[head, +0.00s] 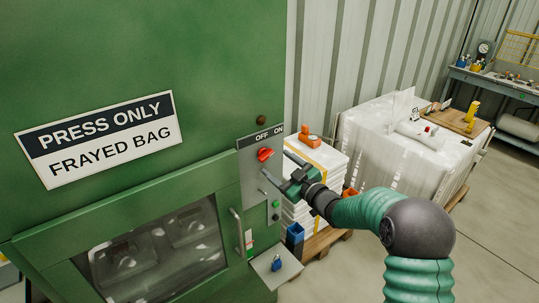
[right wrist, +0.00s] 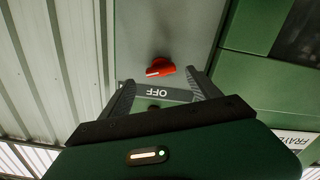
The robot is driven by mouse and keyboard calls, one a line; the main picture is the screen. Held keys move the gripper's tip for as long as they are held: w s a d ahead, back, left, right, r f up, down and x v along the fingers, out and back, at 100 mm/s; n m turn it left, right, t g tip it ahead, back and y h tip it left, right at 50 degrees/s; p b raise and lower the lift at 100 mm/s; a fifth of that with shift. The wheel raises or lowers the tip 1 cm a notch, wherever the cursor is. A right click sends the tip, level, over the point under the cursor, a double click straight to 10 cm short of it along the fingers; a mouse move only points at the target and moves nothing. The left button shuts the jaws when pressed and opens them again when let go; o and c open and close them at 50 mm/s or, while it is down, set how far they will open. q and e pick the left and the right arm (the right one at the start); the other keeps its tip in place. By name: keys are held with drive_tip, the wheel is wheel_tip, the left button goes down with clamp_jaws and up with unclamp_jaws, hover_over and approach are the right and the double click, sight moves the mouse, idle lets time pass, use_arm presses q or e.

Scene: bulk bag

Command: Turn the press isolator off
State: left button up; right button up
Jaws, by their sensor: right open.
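The press isolator is a red rotary knob (head: 265,155) on a grey control panel (head: 248,165), under a dark OFF/ON label (head: 268,137). In the right wrist view, turned upside down, the knob (right wrist: 160,68) shows a white mark toward its left end, the ON side in the head view. My right gripper (head: 274,163) is open, its fingers pointing at the panel. In the right wrist view its fingertips (right wrist: 162,80) lie either side of the knob, apparently apart from it; the depth gap is unclear. My left gripper is out of view.
A green press (head: 200,60) with a "PRESS ONLY FRAYED BAG" sign (head: 98,138) fills the left. Below the panel are a door handle (head: 237,232) and a shelf with a blue padlock (head: 276,263). A stack of white bags (head: 318,160) stands behind my right arm.

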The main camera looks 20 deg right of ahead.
sight(268, 157)
drive_tip(key=x, duration=0.4)
drive_tip(key=shift+w+a+p, duration=0.15)
drive_tip(key=shift+w+p, duration=0.2)
drive_tip(key=shift+w+a+r, duration=0.1)
drive_tip(key=shift+w+a, duration=0.05)
drive_tip(key=shift+a, duration=0.05)
